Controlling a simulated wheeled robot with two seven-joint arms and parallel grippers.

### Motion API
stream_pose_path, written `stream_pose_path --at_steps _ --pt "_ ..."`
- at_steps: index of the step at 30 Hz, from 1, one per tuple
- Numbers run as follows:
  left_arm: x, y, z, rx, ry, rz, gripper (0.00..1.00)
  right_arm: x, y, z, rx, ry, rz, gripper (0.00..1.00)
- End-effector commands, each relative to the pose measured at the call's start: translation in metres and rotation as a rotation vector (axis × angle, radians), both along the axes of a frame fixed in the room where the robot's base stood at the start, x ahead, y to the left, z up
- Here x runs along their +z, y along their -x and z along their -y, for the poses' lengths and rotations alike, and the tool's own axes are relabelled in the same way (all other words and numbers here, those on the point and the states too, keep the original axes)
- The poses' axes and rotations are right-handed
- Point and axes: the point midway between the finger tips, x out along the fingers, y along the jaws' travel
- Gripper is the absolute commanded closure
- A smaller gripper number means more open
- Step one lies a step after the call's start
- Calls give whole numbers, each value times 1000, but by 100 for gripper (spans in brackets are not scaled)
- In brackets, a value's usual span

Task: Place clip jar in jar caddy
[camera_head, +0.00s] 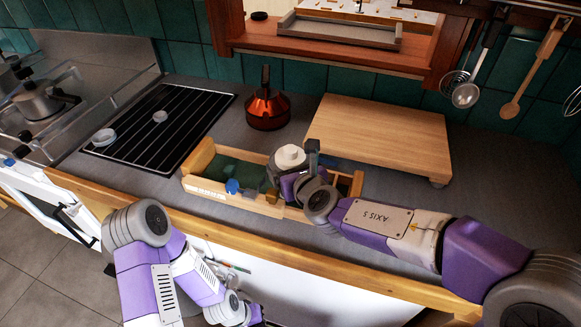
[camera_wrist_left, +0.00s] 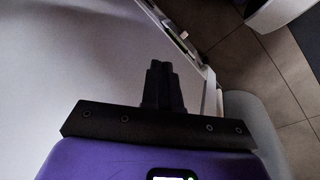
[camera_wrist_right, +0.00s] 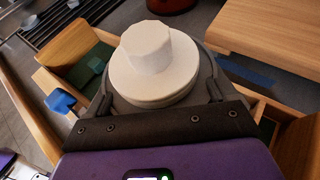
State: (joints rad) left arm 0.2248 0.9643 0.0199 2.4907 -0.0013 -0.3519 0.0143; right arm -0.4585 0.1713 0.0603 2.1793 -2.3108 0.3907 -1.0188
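The clip jar has a white, knobbed lid (camera_head: 289,157) and a greyish body, mostly hidden below the lid. In the right wrist view the lid (camera_wrist_right: 153,65) fills the space between my fingers. My right gripper (camera_head: 292,171) has a finger on each side of the jar and appears closed on it. The jar is over or inside the right part of the wooden jar caddy (camera_head: 215,194); whether its base touches the caddy floor is hidden. My left gripper (camera_wrist_left: 161,85) is shut and empty, low in front of the counter.
A blue item (camera_head: 232,186) shows at the caddy's front wall. A black hob grate (camera_head: 165,125) is at left. Utensils hang at upper right.

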Motion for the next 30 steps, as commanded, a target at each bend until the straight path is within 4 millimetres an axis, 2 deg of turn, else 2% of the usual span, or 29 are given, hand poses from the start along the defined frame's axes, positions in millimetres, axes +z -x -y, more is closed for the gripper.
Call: stream_pose_path --at_steps 1,3,14,30 --pt "0 0 0 0 0 0 100 0 0 0 0 0 -1 8" --pt "0 0 0 0 0 0 100 0 0 0 0 0 -1 0" --pt "5 0 0 0 0 0 100 5 2 1 1 1 -1 0" --pt "37 0 0 0 0 0 100 44 88 33 0 0 1 0"
